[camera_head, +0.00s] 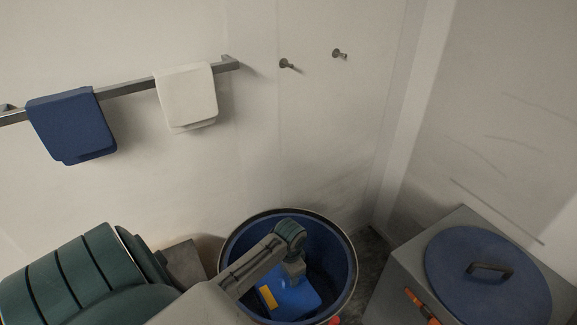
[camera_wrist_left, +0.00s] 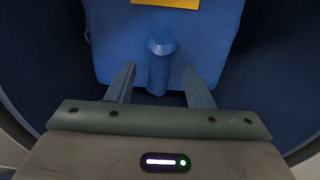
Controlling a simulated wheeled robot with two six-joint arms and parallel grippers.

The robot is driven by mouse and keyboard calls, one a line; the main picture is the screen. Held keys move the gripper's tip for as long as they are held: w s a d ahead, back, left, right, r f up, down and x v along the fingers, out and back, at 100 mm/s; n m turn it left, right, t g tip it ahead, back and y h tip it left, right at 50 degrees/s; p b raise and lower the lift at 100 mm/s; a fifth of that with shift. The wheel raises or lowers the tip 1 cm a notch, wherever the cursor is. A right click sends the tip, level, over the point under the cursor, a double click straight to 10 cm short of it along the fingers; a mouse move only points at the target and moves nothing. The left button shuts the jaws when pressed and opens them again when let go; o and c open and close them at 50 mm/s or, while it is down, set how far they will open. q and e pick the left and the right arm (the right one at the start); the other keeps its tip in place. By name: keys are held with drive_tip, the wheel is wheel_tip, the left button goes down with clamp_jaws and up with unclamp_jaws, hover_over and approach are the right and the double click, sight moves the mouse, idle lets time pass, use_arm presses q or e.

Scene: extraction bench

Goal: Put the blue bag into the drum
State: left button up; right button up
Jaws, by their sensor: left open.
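The blue bag (camera_head: 294,300) with a yellow label is down inside the drum (camera_head: 338,250), a round container with a dark blue inside. My left arm reaches over the rim, and my left gripper (camera_head: 293,272) is inside the drum right at the bag. In the left wrist view the blue bag (camera_wrist_left: 165,45) fills the middle, and its small raised tab sits between the fingers. The left gripper (camera_wrist_left: 158,88) is open, with a gap on each side of the tab. What lies beneath the bag is hidden. My right gripper does not show.
A grey box (camera_head: 392,290) with a round blue lid (camera_head: 450,262) and handle stands right of the drum. Above, a wall rail (camera_head: 125,88) holds a blue towel (camera_head: 72,125) and a white towel (camera_head: 187,95). Two wall hooks (camera_head: 286,63) are empty.

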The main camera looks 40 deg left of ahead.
use_arm(q)
wheel_tip(320, 180, up, 7)
idle(0.3)
